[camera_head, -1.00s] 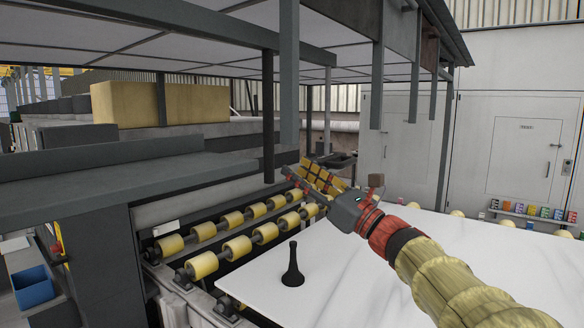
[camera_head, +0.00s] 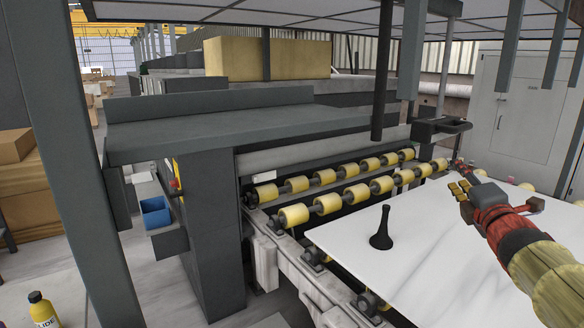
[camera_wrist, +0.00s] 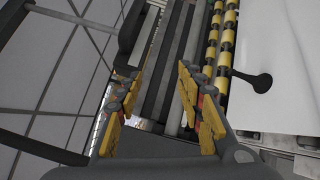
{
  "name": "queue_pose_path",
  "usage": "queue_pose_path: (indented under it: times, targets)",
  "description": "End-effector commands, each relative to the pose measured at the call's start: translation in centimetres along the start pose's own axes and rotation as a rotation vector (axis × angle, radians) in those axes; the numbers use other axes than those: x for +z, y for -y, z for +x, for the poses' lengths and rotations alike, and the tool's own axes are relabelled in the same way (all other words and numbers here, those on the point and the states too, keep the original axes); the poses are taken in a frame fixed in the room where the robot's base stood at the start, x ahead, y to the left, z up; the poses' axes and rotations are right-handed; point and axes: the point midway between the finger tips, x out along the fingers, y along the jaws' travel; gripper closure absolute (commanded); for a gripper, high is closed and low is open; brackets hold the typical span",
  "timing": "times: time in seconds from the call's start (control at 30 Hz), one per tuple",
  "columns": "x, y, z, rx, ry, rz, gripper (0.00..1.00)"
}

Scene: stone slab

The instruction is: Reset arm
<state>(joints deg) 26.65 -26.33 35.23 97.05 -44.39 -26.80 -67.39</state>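My gripper (camera_head: 459,190) is held above the white stone slab at the right of the head view, with my arm reaching in from the lower right. In the wrist view its two yellow-padded fingers (camera_wrist: 152,108) stand apart with nothing between them, so it is open and empty. A black object with a flared base and slim neck (camera_head: 381,229) stands upright on the white slab (camera_head: 440,270), to the left of my gripper and apart from it. The black object also shows in the wrist view (camera_wrist: 262,83), to the right of the fingers.
Yellow rollers (camera_head: 328,203) line the slab's far left side, beside a grey machine frame (camera_head: 210,230). Dark posts (camera_head: 385,80) hang from the canopy. A blue bin (camera_head: 155,213) is at the left, and a yellow bottle (camera_head: 42,309) at the lower left. White cabinets stand behind.

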Motion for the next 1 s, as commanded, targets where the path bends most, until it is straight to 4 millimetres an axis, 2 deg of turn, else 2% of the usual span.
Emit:
queue_pose_path:
  times: [0.03, 0.13, 0.23, 0.37, 0.4, 0.5, 0.63, 0.7, 0.8, 0.9, 1.0]
  targets:
    - [0.6, 2.2, -1.1, -0.087, 0.051, 0.145, 0.62]
    - [0.9, 7.0, -3.9, -0.257, 0.170, 0.452, 0.62]
    - [-0.3, 11.4, -8.1, -0.419, 0.302, 0.748, 0.62]
    - [-4.0, 15.9, -14.9, -0.615, 0.482, 1.092, 0.62]
    - [-5.3, 16.9, -17.1, -0.671, 0.537, 1.182, 0.62]
    - [-9.1, 18.8, -22.6, -0.806, 0.660, 1.368, 0.62]
    - [-14.0, 19.9, -29.6, -0.972, 0.786, 1.535, 0.62]
    - [-16.6, 19.9, -33.0, -1.053, 0.824, 1.590, 0.62]
    - [-19.7, 19.2, -37.0, -1.148, 0.806, 1.616, 0.62]
    - [-21.5, 17.6, -38.4, -1.159, 0.720, 1.624, 0.62]
    - [-21.9, 16.0, -38.5, -1.144, 0.656, 1.618, 0.62]
